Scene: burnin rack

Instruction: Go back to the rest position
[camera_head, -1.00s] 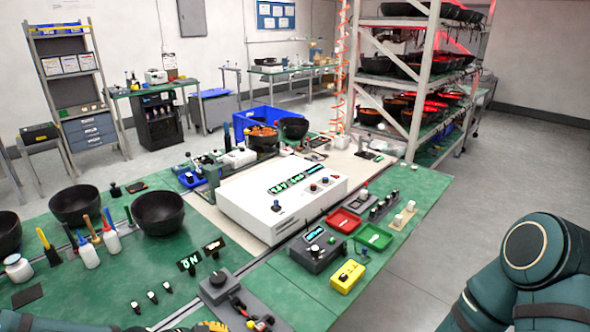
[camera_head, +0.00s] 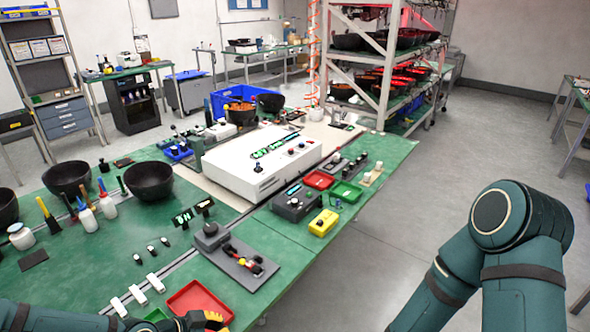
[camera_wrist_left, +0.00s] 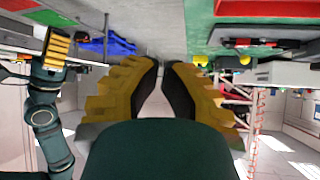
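My left gripper (camera_head: 212,320) is at the bottom edge of the head view, low by the near edge of the green bench (camera_head: 285,228). In the left wrist view its yellow fingers (camera_wrist_left: 164,66) have black pads, with a narrow gap between the tips and nothing held. My right arm (camera_head: 500,225) is bent at the right of the head view, over the floor beside the bench; its gripper is out of that view. The left wrist view shows the right gripper (camera_wrist_left: 58,45) small at the left, its yellow fingers too small to read.
A red tray (camera_head: 199,300) lies beside my left gripper. A grey fixture (camera_head: 237,262), a yellow box (camera_head: 323,223) and a white instrument (camera_head: 262,160) stand on the bench. Black bowls (camera_head: 150,180) are at the left. A shelf rack (camera_head: 385,70) stands behind.

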